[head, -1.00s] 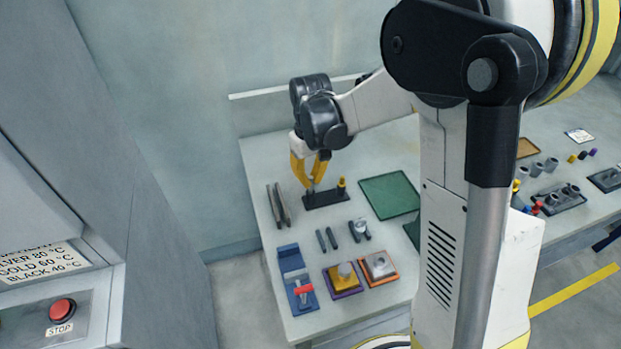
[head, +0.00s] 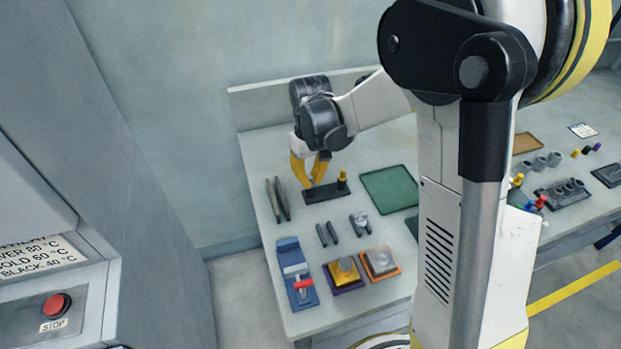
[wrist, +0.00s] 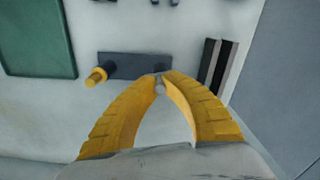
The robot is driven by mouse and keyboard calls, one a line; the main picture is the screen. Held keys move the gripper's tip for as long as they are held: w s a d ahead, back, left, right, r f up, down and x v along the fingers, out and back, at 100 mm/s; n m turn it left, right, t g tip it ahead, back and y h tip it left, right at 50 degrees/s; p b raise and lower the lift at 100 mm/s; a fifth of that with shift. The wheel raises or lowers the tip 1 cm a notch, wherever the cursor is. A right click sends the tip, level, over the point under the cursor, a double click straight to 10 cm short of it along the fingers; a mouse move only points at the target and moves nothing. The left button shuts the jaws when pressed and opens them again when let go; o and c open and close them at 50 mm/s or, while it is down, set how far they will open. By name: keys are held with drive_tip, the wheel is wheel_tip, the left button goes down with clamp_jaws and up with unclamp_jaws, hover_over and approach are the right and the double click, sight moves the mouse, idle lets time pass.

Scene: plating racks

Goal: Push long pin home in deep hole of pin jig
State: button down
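The pin jig (head: 328,192) is a dark flat block on the table; it also shows in the wrist view (wrist: 135,62). A yellow-topped pin (head: 342,178) stands upright at its right end in the head view; in the wrist view the same pin (wrist: 96,76) is at the left end. My gripper (head: 312,183) is low over the jig's other end, pointing down. In the wrist view my gripper's fingertips (wrist: 162,76) come together around a thin grey pin (wrist: 160,88), apparently the long pin. The fingers hide its lower part and the hole.
Dark bars (head: 278,199) lie left of the jig, close to my gripper. A green tray (head: 390,190) lies to the right. Grey pieces (head: 327,235), a blue fixture (head: 297,272), a yellow block (head: 344,272) and an orange-edged block (head: 380,263) stand nearer the front.

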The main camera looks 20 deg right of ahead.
sight(311, 177)
drive_tip(key=shift+f, duration=0.2)
drive_tip(key=c, duration=1.5)
unclamp_jaws()
drive_tip(key=shift+c, duration=0.2)
drive_tip(key=shift+r, duration=0.1)
wheel_tip(311, 177, up, 12)
drive_tip(key=s+r+m+t, duration=0.1)
drive_tip(key=s+t, duration=0.2)
drive_tip(key=s, duration=0.6)
drive_tip(key=s+d+r+m+t, duration=0.1)
drive_tip(key=s+t, duration=0.3)
drive_tip(key=s, duration=0.5)
drive_tip(key=shift+r+m, duration=0.25)
drive_tip(key=shift+m, duration=0.25)
